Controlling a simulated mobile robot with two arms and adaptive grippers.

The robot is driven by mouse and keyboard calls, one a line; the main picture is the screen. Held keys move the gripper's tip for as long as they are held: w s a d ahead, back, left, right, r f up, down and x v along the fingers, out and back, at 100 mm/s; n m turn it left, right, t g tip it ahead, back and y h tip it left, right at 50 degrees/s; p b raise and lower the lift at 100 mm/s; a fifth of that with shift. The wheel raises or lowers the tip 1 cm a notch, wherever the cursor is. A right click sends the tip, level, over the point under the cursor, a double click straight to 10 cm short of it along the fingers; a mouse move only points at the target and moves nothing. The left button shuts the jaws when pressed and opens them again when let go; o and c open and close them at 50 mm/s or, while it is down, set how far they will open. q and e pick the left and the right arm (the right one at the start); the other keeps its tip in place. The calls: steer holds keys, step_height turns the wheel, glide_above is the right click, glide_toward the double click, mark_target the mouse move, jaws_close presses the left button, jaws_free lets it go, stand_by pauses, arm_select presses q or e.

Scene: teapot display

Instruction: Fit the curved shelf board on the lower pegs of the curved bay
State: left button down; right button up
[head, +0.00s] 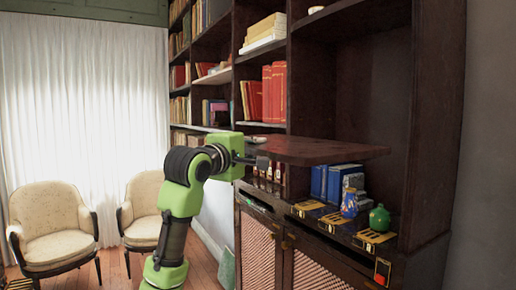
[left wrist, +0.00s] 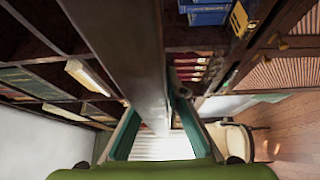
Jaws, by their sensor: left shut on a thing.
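The shelf board (head: 325,150) is a dark reddish-brown plank, roughly level across the opening of the right bay (head: 385,95). My left gripper (head: 262,161) is shut on its left end. In the left wrist view, the board (left wrist: 125,50) runs between the two fingers of the gripper (left wrist: 155,105) and away to the top. The board's right end is near the bay's right side panel (head: 436,120); I cannot tell whether it touches. The lower pegs cannot be made out. My right gripper is not in view.
Below the board, blue books (head: 335,182), a blue vase (head: 349,203) and a green vase (head: 379,218) stand on the cabinet ledge, with yellow-black cards (head: 308,205) in front. Two cream chairs (head: 52,225) stand at left.

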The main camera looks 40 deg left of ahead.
mark_target(284, 142)
arm_select(q)
steer(key=shift+w+d+r+p, duration=0.15)
steer(key=shift+w+r+p, duration=0.15)
steer(key=shift+w, duration=0.2)
steer(key=shift+w+d+p, duration=0.25)
steer(key=shift+w, duration=0.25)
steer(key=shift+w+d+p, duration=0.25)
steer(key=shift+w, duration=0.25)
steer(key=shift+w+d+f+p, duration=0.1)
steer(key=shift+w+d+p, duration=0.2)
steer(key=shift+w, duration=0.3)
steer(key=shift+w+d+p, duration=0.15)
steer(key=shift+w+p, duration=0.1)
steer(key=shift+w, duration=0.35)
steer(key=shift+d, duration=0.1)
steer(key=shift+p, duration=0.5)
steer(key=shift+w+d+p, duration=0.25)
steer(key=shift+w+p, duration=0.05)
steer(key=shift+w, duration=0.25)
steer(key=shift+w+d+p, duration=0.2)
steer(key=shift+w+p, duration=0.05)
steer(key=shift+w, duration=0.25)
